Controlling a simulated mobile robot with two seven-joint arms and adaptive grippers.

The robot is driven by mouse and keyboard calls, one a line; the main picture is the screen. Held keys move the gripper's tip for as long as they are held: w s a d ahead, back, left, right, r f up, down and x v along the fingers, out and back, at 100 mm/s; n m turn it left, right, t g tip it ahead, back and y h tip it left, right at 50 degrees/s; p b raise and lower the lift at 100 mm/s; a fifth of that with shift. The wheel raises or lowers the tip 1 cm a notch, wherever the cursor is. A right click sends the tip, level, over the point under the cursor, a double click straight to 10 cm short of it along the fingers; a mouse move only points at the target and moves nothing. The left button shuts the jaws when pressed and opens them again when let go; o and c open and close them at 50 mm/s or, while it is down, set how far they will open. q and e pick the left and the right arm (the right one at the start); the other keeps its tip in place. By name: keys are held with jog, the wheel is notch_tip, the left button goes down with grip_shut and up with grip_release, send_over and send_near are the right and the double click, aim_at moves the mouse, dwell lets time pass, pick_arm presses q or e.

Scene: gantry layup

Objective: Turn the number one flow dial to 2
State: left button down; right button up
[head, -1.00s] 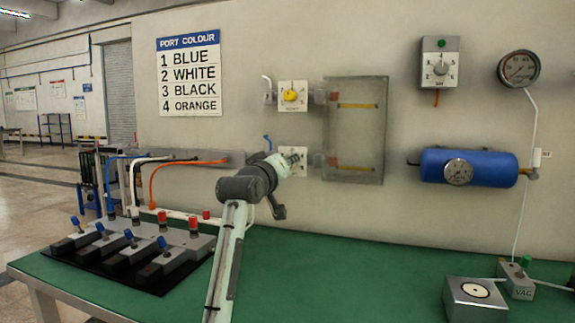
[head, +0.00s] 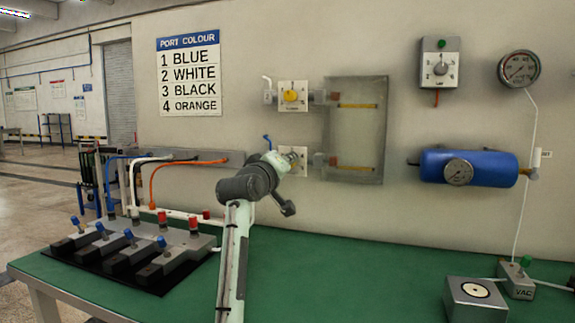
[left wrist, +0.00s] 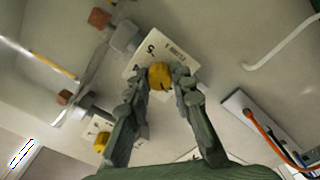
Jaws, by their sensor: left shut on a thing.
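The lower flow dial, on a white plate (head: 301,172), is on the wall with a blue hose stub at its upper left. The sign gives blue as 1. My left gripper (left wrist: 162,76) is shut on the dial's yellow knob (left wrist: 159,70), one finger on each side. In the head view, my left gripper (head: 294,157) covers the knob and much of the plate, so its setting cannot be read. The upper flow dial (head: 291,95) has a yellow knob and a white hose stub; it also shows in the left wrist view (left wrist: 102,141). My right gripper is not in view.
A port colour sign (head: 189,75) hangs at left. A clear panel with two flow tubes (head: 355,130) is just right of the dials. A blue tank (head: 480,168) and gauge (head: 519,69) are further right. Blue-lever valves (head: 130,240) stand on the green bench (head: 370,270).

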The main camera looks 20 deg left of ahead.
pick_arm(q)
jog(key=c, duration=1.3)
grip_release()
jog(key=shift+s, duration=0.1)
jog(key=s, duration=1.2)
jog(key=shift+a, duration=0.2)
